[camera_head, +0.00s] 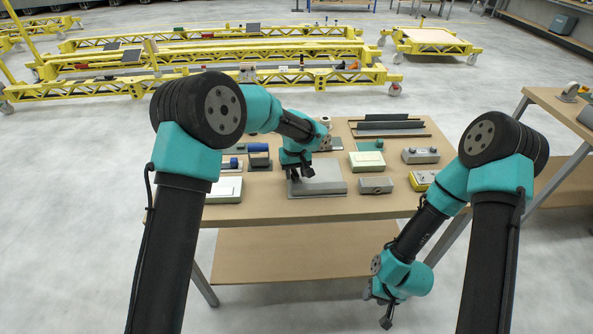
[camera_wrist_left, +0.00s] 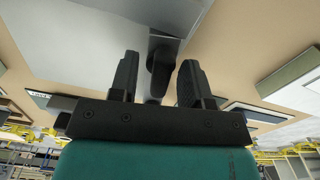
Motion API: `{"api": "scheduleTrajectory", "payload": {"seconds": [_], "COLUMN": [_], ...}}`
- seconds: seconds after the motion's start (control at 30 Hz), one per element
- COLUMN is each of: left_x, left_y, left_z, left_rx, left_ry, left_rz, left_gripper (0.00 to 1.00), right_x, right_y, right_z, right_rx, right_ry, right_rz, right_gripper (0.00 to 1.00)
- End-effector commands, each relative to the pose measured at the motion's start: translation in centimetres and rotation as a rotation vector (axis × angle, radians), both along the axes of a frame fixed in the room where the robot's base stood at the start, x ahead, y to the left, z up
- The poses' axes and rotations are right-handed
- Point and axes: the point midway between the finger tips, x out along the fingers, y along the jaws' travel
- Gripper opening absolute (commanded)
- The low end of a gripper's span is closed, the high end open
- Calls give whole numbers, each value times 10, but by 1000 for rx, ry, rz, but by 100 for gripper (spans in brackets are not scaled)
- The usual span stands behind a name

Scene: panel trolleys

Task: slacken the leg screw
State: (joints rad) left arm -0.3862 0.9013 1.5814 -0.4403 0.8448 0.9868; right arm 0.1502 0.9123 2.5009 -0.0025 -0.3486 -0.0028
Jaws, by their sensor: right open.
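A dark knob-like screw (camera_wrist_left: 160,68) with a stem stands on a grey metal block (camera_wrist_left: 90,35), seen in the left wrist view. The block also shows on the table in the head view (camera_head: 328,180). My left gripper (camera_wrist_left: 158,70) is open, its two fingers on either side of the knob with a gap visible on each side. In the head view my left gripper (camera_head: 299,176) points down at the block's left part and hides the knob there. My right gripper (camera_head: 383,310) is open and empty, low in front of the table's front right edge.
The table (camera_head: 270,207) carries several boxes, among them a pale green box (camera_head: 367,162), a grey box with knobs (camera_head: 421,156) and a small grey box (camera_head: 376,186). Yellow trolleys (camera_head: 200,80) stand behind on the floor. A second table (camera_head: 550,100) stands at right.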

Motion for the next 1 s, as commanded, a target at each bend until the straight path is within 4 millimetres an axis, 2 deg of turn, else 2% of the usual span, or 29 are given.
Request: {"api": "scheduleTrajectory", "payload": {"seconds": [0.17,0.7,1.0], "left_x": [0,0,0], "left_y": [0,0,0], "left_z": [6,66,70], "left_rx": [-1,-1,0], "left_ry": [-1,-1,0], "left_rz": [-1,-1,-2], "left_gripper": [44,44,44], "right_x": [0,0,0], "right_y": [0,0,0], "right_z": [0,0,0], "right_rx": [0,0,0], "right_ry": [0,0,0], "right_rz": [0,0,0], "right_gripper": [43,43,43]}}
